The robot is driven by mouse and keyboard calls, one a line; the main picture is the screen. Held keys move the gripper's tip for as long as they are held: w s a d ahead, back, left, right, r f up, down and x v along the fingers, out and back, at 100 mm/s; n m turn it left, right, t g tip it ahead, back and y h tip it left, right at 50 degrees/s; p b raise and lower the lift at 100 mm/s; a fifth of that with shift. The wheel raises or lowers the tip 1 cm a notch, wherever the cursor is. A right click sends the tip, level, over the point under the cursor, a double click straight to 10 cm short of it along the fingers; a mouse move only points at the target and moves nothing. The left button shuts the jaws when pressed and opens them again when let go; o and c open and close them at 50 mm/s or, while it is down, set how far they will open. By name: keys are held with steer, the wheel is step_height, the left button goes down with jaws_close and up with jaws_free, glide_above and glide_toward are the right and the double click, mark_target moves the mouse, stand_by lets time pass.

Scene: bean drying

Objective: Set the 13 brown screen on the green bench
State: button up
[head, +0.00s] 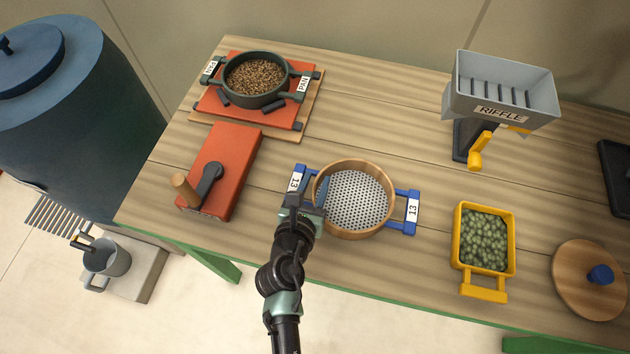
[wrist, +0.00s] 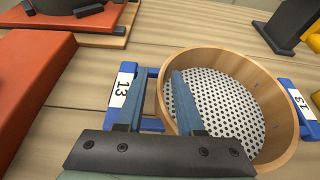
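The brown screen (head: 382,178) is a round wooden ring with a white perforated mesh and blue handles labelled 13 at its left and right. It appears to sit flat on the wooden top of the green-edged bench (head: 400,268), near the front middle. It also shows in the wrist view (wrist: 268,92). My gripper (head: 318,190) is at the screen's left side. In the wrist view its fingers (wrist: 160,75) are apart, one outside by the left handle and one inside the ring, with the left wall between them. Contact with the wall cannot be told.
A red block with a crank (head: 228,160) stands left, and a pan of beans (head: 254,80) on a red base behind it. A grey riffle box (head: 500,90) stands at the back right. A yellow tray (head: 462,262) and round lid (head: 578,285) lie right. Bare bench lies behind the screen.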

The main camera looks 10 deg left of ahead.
steer(key=shift+r, duration=0.1)
steer(key=shift+s+r, duration=0.1)
steer(key=shift+r, duration=0.05)
steer(key=v, duration=1.2)
steer(key=w+d+r+m+t, duration=0.1)
steer(key=w+r+m+t, duration=0.1)
steer(key=w+r+m, duration=0.6)
steer(key=w+r+m+t, duration=0.15)
steer(key=r+m, duration=0.35)
steer(key=r, duration=0.7)
steer(key=w+d+r+m+t, duration=0.1)
steer(key=w+r+m+t, duration=0.25)
steer(key=r+m, duration=0.5)
steer(key=s+d+r+m+t, duration=0.2)
steer(key=s+r+m, duration=0.1)
steer(key=r, duration=0.7)
steer(key=s+d+r+m+t, duration=0.2)
steer(key=r+m, duration=0.4)
steer(key=r, duration=0.5)
steer(key=s+d+r+m+t, duration=0.2)
steer(key=s+r+m, duration=0.2)
steer(key=r, duration=0.7)
steer(key=shift+s+m+t, duration=0.2)
steer(key=shift+m+t, duration=0.2)
steer(key=shift+m, duration=0.15)
